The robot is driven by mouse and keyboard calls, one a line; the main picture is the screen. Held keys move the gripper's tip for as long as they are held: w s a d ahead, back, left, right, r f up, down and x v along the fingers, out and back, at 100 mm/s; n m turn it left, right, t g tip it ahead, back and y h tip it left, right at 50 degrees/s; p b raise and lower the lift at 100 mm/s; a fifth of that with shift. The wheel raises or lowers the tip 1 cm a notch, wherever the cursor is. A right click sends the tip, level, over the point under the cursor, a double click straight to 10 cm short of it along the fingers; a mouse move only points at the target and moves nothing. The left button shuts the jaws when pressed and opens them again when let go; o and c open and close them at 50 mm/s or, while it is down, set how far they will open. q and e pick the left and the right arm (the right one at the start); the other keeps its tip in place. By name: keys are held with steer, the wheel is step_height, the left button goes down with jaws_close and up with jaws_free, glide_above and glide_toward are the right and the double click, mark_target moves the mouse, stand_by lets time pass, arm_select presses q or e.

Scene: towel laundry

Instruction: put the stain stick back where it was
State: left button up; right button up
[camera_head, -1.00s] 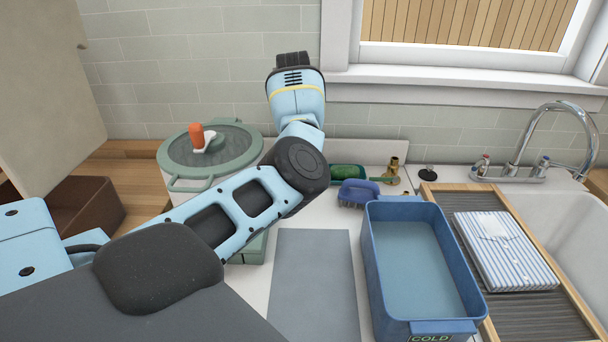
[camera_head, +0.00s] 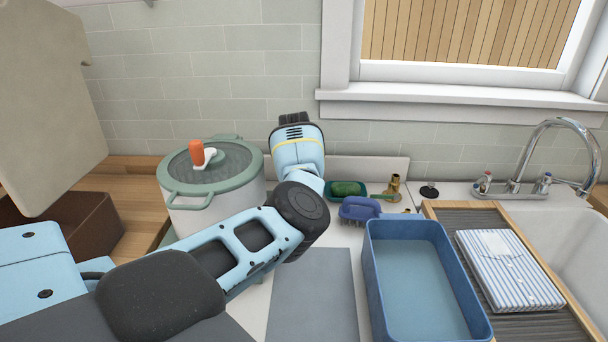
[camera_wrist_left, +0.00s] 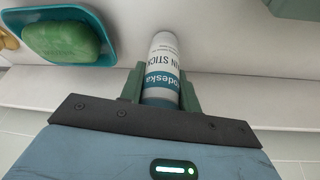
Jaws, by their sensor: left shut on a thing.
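The stain stick (camera_wrist_left: 163,50) is a white and teal cylinder with printed lettering. In the left wrist view my left gripper (camera_wrist_left: 160,88) is shut on it, with a green finger on each side. The far end of the stick lies over the white counter; I cannot tell whether it touches. In the head view my left wrist (camera_head: 298,150) is at the back of the counter, between the pot and the soap dish, and hides its fingers and the stick. My right gripper is not in view.
Green soap (camera_head: 345,188) lies in a teal dish (camera_wrist_left: 108,50) close to the stick. A purple brush (camera_head: 358,210), brass fittings (camera_head: 395,186), a lidded pot (camera_head: 215,180) and a blue basin (camera_head: 372,275) stand nearby. A grey mat (camera_head: 312,300) lies clear in front.

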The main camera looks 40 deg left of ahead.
arm_select(q)
steer(key=shift+f, duration=0.15)
steer(key=o, duration=1)
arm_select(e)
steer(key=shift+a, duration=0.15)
arm_select(q)
steer(key=shift+r, duration=0.45)
steer(key=shift+p+v, duration=1.3)
steer(key=shift+v, duration=4.45)
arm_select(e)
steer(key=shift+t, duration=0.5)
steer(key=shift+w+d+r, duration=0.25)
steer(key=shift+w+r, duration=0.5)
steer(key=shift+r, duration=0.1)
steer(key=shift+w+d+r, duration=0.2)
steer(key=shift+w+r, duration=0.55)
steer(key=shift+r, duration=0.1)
arm_select(q)
steer(key=shift+s, duration=0.1)
